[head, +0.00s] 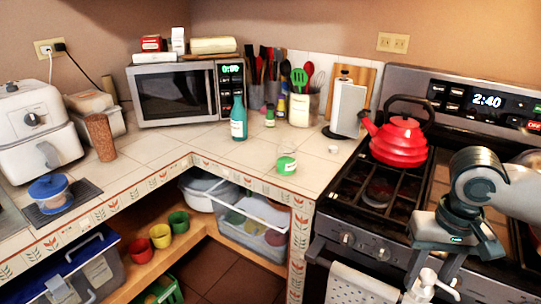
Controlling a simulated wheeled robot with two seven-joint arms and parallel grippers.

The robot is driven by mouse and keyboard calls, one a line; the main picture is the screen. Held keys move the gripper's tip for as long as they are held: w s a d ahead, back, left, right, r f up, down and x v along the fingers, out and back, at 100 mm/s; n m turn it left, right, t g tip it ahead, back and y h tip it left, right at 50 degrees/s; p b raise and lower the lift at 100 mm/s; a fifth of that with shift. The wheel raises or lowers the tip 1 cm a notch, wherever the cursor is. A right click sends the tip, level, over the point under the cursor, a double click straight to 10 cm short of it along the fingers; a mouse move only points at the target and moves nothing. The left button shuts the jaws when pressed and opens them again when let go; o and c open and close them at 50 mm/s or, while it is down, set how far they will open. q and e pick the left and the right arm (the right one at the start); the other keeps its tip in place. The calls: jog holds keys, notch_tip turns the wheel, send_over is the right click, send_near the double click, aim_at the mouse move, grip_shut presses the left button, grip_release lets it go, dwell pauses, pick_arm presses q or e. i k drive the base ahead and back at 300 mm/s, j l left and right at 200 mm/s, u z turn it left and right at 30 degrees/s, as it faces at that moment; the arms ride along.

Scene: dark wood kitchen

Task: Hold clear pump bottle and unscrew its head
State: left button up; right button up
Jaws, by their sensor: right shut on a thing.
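My right gripper (432,281) hangs down in front of the stove, at the lower right of the head view. It is shut on the white pump head (425,285) of the pump bottle, which sits between its fingers at the bottom edge. The bottle's body is mostly cut off below the picture, so its fill and tilt cannot be told. My left gripper is not in view.
A red kettle (398,142) stands on the stove behind my right arm. A green-labelled jar (286,164) and a small white cap (333,149) lie on the tiled counter (240,170). A teal bottle (238,119) stands near the microwave (176,94). A towel (358,287) hangs on the oven front.

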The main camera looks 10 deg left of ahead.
aim_at(286, 165)
jog(key=u, duration=1.6)
jog(key=i+l, duration=1.15)
jog(key=l, duration=0.2)
